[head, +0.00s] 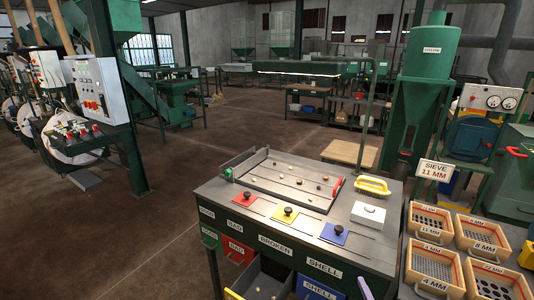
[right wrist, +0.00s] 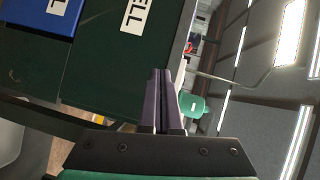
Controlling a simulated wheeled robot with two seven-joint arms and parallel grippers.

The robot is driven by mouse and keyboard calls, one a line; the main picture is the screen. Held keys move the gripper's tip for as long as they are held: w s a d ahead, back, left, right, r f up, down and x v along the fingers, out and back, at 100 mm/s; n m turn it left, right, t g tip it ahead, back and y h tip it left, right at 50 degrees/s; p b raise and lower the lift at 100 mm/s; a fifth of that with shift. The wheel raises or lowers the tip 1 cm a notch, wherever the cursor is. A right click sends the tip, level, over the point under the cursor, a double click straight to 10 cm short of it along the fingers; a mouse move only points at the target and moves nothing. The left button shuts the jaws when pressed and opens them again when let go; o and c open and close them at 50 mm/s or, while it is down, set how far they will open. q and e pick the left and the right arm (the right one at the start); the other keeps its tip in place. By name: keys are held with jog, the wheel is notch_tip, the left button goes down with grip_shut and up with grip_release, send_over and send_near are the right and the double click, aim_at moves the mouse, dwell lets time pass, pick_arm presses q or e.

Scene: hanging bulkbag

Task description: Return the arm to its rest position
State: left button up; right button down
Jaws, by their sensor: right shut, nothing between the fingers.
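My right gripper (head: 365,288) shows only as a pale fingertip at the bottom edge of the head view, in front of the sorting table's right part. In the right wrist view its two fingers (right wrist: 163,100) are shut together with nothing between them. Near them is the dark table front with a SHELL label (right wrist: 132,14), partly cut off, and part of a blue panel (right wrist: 45,14). My left gripper is not in view.
The sorting table (head: 375,243) carries a tray (head: 262,203) with scattered small pieces. A drawer (head: 265,277) below BROKEN stands open. Sieve boxes (head: 431,220) stand at right, below the green cyclone (head: 428,60). The floor at left (head: 150,235) is clear.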

jog(key=s+a+f+n+g+y, duration=0.1)
jog(key=s+a+f+n+g, duration=0.2)
jog(key=s+f, duration=0.45)
jog(key=s+a+f+n+g, duration=0.1)
jog(key=s+f+n+g, duration=0.25)
jog(key=f, duration=0.65)
jog(key=s+a+f+n+g+y, duration=0.15)
jog(key=s+f+n, duration=0.25)
jog(key=s+f, duration=0.4)
jog(key=s+f+n+g, duration=0.3)
jog(key=s+f+n, duration=0.1)
jog(key=s, duration=0.6)
jog(key=s+a+f+n+g, duration=0.1)
jog(key=s+f+n+g, duration=0.3)
jog(key=s, duration=0.7)
notch_tip(320, 180, down, 3)
jog(key=shift+a+r+n+g+h, duration=0.15)
jog(key=shift+n+g+h, duration=0.2)
jog(key=shift+n, duration=0.4)
